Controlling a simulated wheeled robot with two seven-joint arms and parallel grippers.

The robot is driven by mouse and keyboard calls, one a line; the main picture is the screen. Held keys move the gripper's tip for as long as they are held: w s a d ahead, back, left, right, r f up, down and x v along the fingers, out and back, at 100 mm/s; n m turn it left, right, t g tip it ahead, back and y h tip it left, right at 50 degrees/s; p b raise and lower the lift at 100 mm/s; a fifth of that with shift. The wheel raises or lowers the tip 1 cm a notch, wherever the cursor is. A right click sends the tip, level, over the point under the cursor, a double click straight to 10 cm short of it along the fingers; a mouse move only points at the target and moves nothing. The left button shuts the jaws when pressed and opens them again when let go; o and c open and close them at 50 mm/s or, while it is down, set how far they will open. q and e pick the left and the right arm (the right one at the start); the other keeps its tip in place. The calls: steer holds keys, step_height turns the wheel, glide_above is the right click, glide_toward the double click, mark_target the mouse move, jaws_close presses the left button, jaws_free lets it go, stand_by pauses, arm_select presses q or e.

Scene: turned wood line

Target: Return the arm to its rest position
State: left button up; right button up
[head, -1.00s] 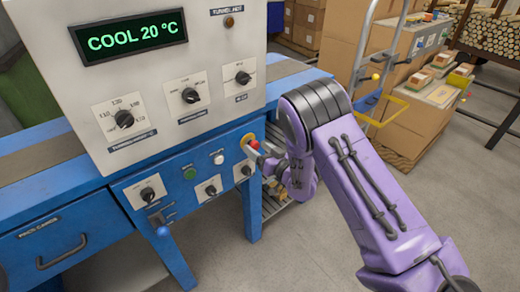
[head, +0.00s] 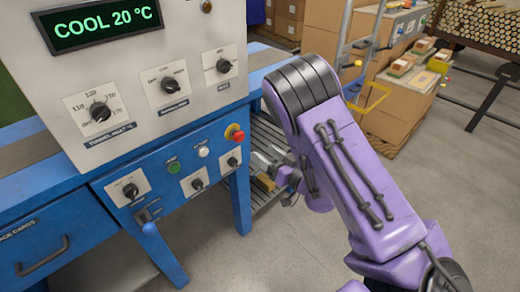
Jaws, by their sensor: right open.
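My right arm (head: 350,170), purple with black bands at the elbow, comes in from the lower right. Its right gripper (head: 266,168) is partly hidden behind the forearm. It is open, just right of and below the red emergency button (head: 238,136), and apart from it. I see nothing held in it. The control panel (head: 150,90) shows "COOL 20 °C" on its display (head: 98,22). My left gripper is not in view.
The blue machine frame (head: 240,200) with knobs and buttons stands close left of the gripper. A slatted shelf (head: 270,140) lies behind it. Cardboard boxes (head: 400,100) and a ladder-like metal frame stand at the back right. Grey floor (head: 470,180) is clear at right.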

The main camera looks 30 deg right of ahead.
steer(key=s+f+m+g+h+p, duration=0.35)
steer(key=s+f+g+h, duration=0.4)
steer(key=s+f, duration=0.6)
steer(key=s+a+f+m+g+p, duration=0.1)
steer(key=s+a+f+g, duration=0.1)
steer(key=s, duration=0.5)
steer(key=s+a+f+m+g+y, duration=0.1)
steer(key=s+a+f+g, duration=0.1)
steer(key=s+f+g, duration=0.3)
steer(key=s, duration=0.3)
steer(key=shift+s+f+p, duration=0.15)
steer(key=shift+f+p, duration=0.15)
steer(key=shift+p, duration=0.1)
